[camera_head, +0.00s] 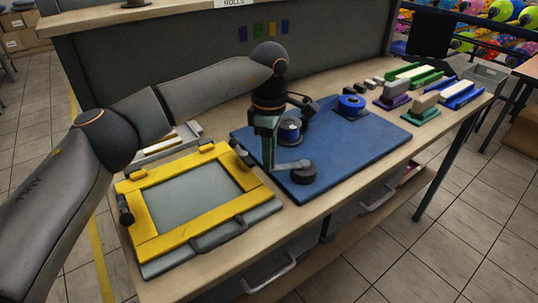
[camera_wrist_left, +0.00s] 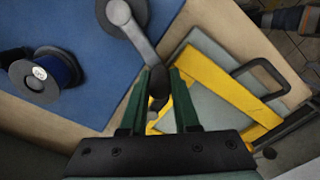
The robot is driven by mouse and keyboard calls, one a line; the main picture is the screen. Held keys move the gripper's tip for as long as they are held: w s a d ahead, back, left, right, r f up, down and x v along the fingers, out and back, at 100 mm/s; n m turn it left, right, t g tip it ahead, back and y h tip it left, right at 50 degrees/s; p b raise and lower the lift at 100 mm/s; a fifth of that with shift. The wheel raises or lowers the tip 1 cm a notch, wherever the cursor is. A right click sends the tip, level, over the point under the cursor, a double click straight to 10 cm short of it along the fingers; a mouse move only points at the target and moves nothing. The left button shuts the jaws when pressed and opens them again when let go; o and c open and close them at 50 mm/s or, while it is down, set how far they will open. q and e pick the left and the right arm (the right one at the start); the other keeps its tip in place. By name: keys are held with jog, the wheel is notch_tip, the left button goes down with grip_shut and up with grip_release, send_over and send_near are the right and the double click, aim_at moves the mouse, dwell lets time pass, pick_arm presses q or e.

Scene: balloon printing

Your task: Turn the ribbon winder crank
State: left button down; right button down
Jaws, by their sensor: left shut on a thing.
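The ribbon winder's crank (camera_head: 292,166) is a grey arm running from a dark round hub (camera_head: 303,173) at the front of the blue board (camera_head: 365,150). The left wrist view also shows the crank arm (camera_wrist_left: 140,38), with its dark hub at the top and a dark handle (camera_wrist_left: 158,86) at the near end. My left gripper (camera_head: 268,166) points down at that handle end. In the left wrist view its green fingers (camera_wrist_left: 158,78) stand on both sides of the handle, shut on it. My right gripper is in neither view.
A dark and blue spool (camera_head: 290,130) stands behind the crank, close to my left gripper. A yellow-framed screen (camera_head: 158,238) lies to the left. Blocks and squeegees (camera_head: 415,85) line the table's far right.

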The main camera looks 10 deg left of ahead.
pick_arm(q)
jog(key=shift+w+d, duration=0.1)
jog(key=c, duration=0.7)
grip_release()
jog(key=shift+o, duration=0.2)
notch_tip(320, 180, up, 12)
jog(key=shift+r+p, duration=0.25)
jog(key=shift+p, duration=0.2)
